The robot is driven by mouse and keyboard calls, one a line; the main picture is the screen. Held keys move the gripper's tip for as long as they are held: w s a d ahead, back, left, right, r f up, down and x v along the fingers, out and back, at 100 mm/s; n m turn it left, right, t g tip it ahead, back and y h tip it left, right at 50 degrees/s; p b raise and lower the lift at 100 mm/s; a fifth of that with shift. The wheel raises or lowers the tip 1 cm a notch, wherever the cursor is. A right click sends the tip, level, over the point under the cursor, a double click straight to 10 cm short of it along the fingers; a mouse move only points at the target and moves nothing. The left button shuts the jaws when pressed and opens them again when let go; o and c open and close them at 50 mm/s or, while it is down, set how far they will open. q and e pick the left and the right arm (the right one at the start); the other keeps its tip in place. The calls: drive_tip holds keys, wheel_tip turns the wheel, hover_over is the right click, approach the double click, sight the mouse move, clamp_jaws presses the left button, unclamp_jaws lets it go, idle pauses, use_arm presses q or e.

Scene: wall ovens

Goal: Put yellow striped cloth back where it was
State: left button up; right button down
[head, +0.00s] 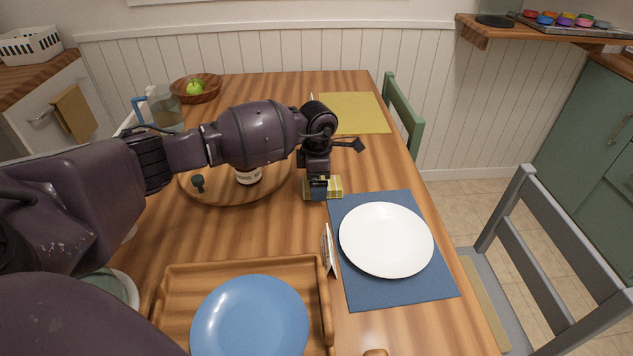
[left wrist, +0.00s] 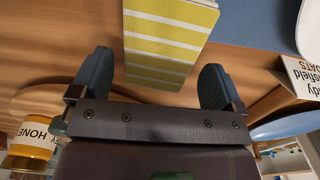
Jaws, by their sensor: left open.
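The yellow striped cloth (head: 336,187), folded with white stripes, is on the wooden table (head: 290,236) just beyond the blue placemat's far left corner. My left gripper (head: 318,190) is over its left part and hides some of it. In the left wrist view the cloth (left wrist: 168,35) reaches in between the two open fingers of my left gripper (left wrist: 155,76). The fingers stand apart on either side of it, and I cannot tell whether either touches it. My right gripper is not in view.
A white plate (head: 386,240) sits on the blue placemat (head: 357,290). A small card (head: 328,250) stands beside a wooden tray (head: 240,264) with a blue plate (head: 250,318). A round wooden board (head: 215,197) holds a honey jar (left wrist: 35,138). A yellow placemat (head: 352,112) lies farther back.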

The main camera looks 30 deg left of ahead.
use_arm(q)
wheel_tip(320, 180, up, 11)
drive_tip(key=p, duration=0.1)
drive_tip(key=shift+p, duration=0.35)
drive_tip(key=shift+r, duration=0.1)
